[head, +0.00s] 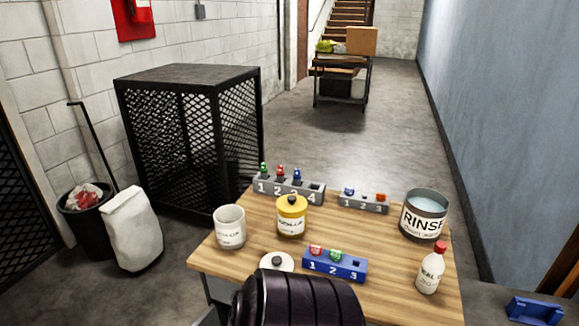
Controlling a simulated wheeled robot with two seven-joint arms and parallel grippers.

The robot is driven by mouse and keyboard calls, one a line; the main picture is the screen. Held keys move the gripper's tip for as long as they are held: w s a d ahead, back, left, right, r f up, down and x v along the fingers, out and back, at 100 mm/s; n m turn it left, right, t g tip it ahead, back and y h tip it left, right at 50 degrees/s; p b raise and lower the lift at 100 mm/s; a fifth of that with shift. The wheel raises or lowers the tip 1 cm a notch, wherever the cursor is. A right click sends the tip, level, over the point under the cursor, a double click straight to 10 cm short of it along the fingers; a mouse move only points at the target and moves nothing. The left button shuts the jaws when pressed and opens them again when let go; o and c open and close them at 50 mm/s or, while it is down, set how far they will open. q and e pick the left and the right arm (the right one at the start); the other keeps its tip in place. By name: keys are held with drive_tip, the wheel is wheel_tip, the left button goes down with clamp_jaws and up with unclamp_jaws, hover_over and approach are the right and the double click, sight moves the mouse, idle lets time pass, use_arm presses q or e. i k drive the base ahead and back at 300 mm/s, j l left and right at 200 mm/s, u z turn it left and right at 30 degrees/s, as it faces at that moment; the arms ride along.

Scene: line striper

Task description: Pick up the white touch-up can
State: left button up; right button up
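The white touch-up can (230,229) stands upright at the left side of the wooden table (390,262) in the head view. Its top looks open, and its label is partly turned away. A white round lid with a dark knob (277,262) lies to its right, nearer me; its near side is partly hidden by a dark ribbed part of mine. A yellow can (291,218) with a lid and dark knob stands right of the white can, a little farther back. Neither of my grippers shows, and nothing is seen touching the white can.
A blue numbered block (335,268) lies right of the lid. Grey numbered blocks (361,205) (289,192) stand along the back edge. The RINSE tub (424,216) and a red-capped bottle (431,271) stand at right. A black mesh cage (190,135) is behind the table at left.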

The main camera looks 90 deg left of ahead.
sight(229, 220)
drive_tip(key=u, duration=3.2)
drive_tip(key=j+z, duration=0.2)
drive_tip(key=j, duration=0.8)
